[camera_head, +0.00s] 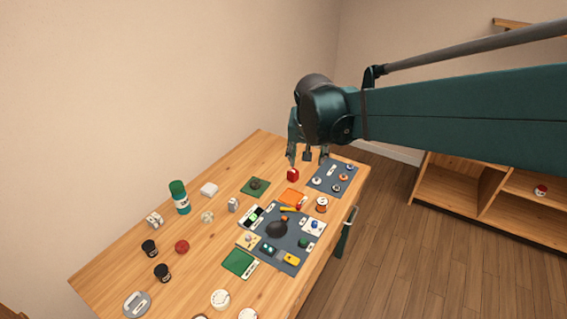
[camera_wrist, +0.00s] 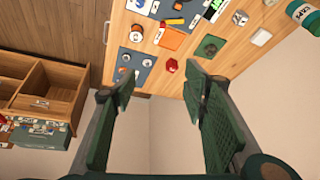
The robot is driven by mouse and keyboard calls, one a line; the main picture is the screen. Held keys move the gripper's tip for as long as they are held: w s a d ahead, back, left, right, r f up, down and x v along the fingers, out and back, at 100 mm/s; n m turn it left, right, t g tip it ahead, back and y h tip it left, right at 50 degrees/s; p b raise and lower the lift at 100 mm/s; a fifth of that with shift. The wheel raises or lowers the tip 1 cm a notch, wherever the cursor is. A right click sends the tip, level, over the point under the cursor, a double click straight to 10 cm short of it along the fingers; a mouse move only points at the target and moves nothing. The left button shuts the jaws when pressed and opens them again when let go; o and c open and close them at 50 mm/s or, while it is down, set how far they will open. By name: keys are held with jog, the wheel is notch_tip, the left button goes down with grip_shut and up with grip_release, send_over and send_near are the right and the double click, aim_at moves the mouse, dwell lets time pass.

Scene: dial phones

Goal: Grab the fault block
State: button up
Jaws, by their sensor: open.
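My gripper (camera_head: 307,161) is open and empty above the table's far end, close to the red block in the head view. In the wrist view its two green fingers (camera_wrist: 160,92) are spread wide, with nothing between them. They appear apart from the block.
A blue-grey mat (camera_head: 322,186) with several small round pieces lies right of the red block. The orange mat (camera_head: 292,196), an orange can (camera_head: 321,204) and a larger crowded mat (camera_head: 271,243) lie nearer. A green bottle (camera_head: 180,198) stands left. A wooden shelf (camera_head: 470,200) stands right.

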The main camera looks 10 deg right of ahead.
jog(key=w+f+m, duration=0.2)
jog(key=w+f, duration=0.2)
jog(key=w, duration=0.5)
jog(key=m+g+h, duration=0.2)
jog(key=m, duration=0.2)
send_over(293, 171)
jog(key=s+a, duration=0.1)
jog(key=a, duration=0.1)
notch_tip(293, 171, down, 22)
jog(key=shift+s+a+r, duration=0.1)
jog(key=shift+s+r, duration=0.05)
jog(key=shift+r, duration=0.05)
jog(key=shift+x, duration=1.3)
jog(key=shift+s+g, duration=0.1)
jog(key=shift+g, duration=0.2)
jog(key=shift+x, duration=2.6)
